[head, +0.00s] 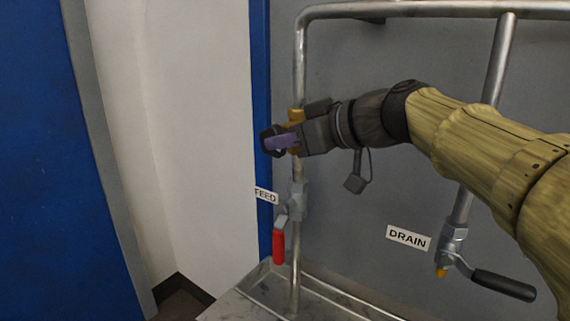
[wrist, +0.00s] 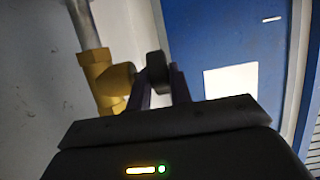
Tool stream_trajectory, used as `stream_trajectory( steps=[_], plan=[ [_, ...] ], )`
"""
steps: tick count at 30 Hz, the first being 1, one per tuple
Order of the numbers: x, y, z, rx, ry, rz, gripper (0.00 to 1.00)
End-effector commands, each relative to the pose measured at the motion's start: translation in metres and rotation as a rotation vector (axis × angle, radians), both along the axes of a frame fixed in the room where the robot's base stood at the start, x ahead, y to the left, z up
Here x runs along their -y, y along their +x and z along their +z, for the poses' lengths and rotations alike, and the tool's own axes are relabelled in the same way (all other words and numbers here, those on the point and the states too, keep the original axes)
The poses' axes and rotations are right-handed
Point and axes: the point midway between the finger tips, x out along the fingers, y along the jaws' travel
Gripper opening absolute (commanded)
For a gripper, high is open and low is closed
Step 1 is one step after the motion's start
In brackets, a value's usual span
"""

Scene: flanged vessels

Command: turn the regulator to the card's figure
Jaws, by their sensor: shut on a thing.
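The regulator's brass body (head: 296,116) sits on the left upright pipe, above the feed valve. It also shows in the wrist view (wrist: 108,82), at left, with a dark round knob (wrist: 157,71) on its side. My gripper (head: 275,142) reaches it from the right. Its purple fingers (wrist: 162,84) are shut on the knob, one on each side in the wrist view. The knob's scale or pointer cannot be read. A white card (wrist: 231,80) is on a blue surface in the wrist view; no figure on it is legible.
Below is the feed valve with a red handle (head: 279,247) hanging down, beside its FEED label (head: 266,196). The drain valve's black handle (head: 503,285) sticks out at lower right near the DRAIN label (head: 408,238).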

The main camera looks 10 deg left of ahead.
Motion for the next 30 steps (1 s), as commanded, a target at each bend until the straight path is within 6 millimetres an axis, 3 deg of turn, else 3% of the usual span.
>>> stream_trajectory(
  steps=[1,11,30],
  plan=[
    [0.0006,0.0001,-0.0080,0.012,0.018,-0.003,0.00],
    [0.0016,-0.0004,-0.0115,0.057,0.128,-0.001,0.00],
    [0.0025,-0.0004,-0.0094,0.114,0.272,-0.001,0.00]
  ],
)
